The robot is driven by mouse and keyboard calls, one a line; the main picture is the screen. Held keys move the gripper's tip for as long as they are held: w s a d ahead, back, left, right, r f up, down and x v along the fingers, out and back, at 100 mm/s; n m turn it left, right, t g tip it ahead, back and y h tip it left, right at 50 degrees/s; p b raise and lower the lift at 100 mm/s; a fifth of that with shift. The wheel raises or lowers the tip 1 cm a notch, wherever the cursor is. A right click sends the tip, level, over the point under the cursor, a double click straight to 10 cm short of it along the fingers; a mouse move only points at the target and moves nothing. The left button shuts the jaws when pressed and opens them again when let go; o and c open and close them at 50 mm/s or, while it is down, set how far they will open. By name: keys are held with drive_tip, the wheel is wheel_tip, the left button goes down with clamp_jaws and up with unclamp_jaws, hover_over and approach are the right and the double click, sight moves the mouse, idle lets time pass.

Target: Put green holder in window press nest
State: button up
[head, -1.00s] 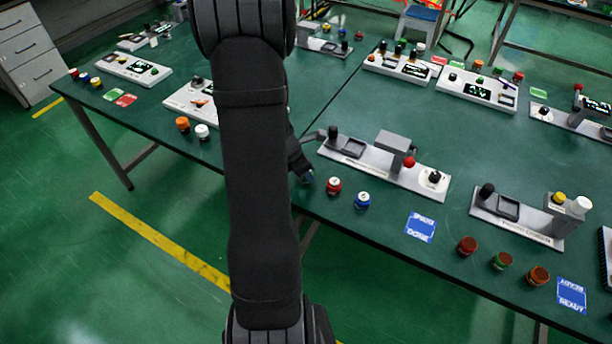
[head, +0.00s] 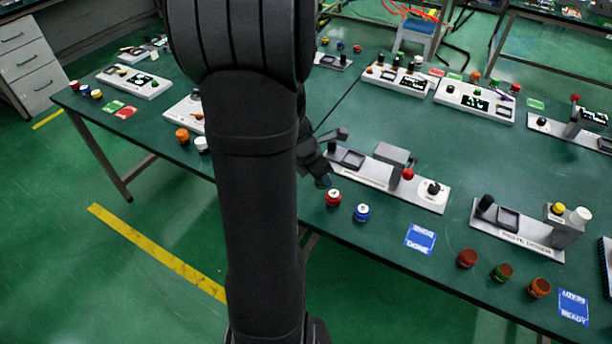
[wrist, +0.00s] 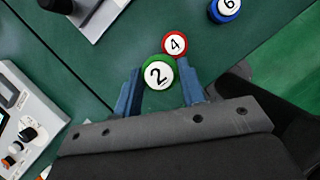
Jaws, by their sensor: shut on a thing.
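My gripper (wrist: 158,88) is shut on the green holder (wrist: 158,72), a round piece with a white top marked 2, held between the blue fingers in the wrist view. In the head view my arm hides most of my gripper, whose dark end shows by the table's front edge, just left of the red holder marked 4. Two light-based stations with dark square recesses stand on the table: the middle one (head: 430,194), with a grey block, and the right one (head: 520,232). I cannot read which is the window press. The nearer recess (head: 352,159) looks empty.
The red holder (head: 333,198) and blue holder marked 6 (head: 361,212) stand right of my gripper. A blue card (head: 420,239) and several round pieces lie further right. A grey block (head: 393,155) and red knob (head: 408,174) rise beyond the middle recess.

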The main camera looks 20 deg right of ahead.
drive_tip(key=s+d+r, duration=0.3)
drive_tip(key=s, duration=0.1)
drive_tip(key=w+d+f+n+t+y, duration=0.15)
drive_tip(key=w+d+n, duration=0.35)
drive_tip(key=w+d, duration=0.85)
drive_tip(key=shift+h, duration=0.25)
drive_tip(key=shift+w+a+f, duration=0.25)
drive_tip(key=shift+a+f, duration=0.1)
drive_tip(key=shift+f, duration=0.65)
drive_tip(key=shift+w+a+f, duration=0.3)
drive_tip(key=shift+f, duration=0.7)
drive_tip(key=shift+w+a+f, duration=0.25)
drive_tip(key=shift+a+f, duration=0.1)
drive_tip(key=shift+f, duration=0.65)
drive_tip(key=shift+f, duration=0.55)
drive_tip(key=o, duration=1.1)
drive_tip(key=shift+o, duration=0.2)
drive_tip(key=v, duration=1.7)
drive_tip(key=shift+s, duration=0.2)
